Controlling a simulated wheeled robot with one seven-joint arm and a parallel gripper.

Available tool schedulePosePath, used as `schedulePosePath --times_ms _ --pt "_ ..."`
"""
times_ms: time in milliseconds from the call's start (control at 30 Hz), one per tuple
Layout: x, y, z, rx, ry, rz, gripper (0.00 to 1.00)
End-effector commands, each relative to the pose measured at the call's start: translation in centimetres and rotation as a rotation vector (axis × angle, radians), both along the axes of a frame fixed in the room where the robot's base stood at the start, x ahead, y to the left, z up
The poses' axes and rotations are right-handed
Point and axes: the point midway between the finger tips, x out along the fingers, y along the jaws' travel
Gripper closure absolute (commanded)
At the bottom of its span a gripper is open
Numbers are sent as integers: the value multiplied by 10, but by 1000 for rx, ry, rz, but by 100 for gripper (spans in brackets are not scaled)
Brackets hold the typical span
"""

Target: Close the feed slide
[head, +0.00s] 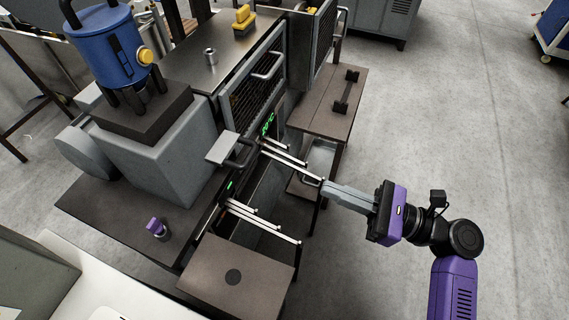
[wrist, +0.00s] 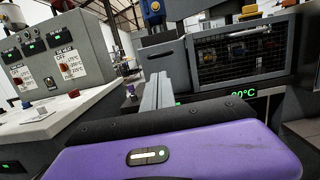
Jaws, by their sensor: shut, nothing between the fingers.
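The extruder has a grey plate with a dark handle (head: 231,149) on its front, which looks like the feed slide, though I cannot be sure. Pale rods (head: 285,160) stick out of the machine front to its right, beside the green temperature display. My gripper (head: 326,190) is shut and empty, its long grey fingers pointing left. Its tips are at the outer ends of these rods in the picture; I cannot tell whether they touch.
A second set of rods (head: 262,220) sticks out lower left, above a brown table (head: 225,285) with a dark round spot. Open concrete floor (head: 450,120) lies to the right.

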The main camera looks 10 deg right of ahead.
Motion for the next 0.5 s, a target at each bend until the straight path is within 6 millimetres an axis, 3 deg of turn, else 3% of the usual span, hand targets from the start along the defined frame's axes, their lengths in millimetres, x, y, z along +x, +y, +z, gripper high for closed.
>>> schedulePosePath --times_ms 167,500 --pt "8 15 6 10 0 11 100" --pt "43 70 18 8 -1 11 100"
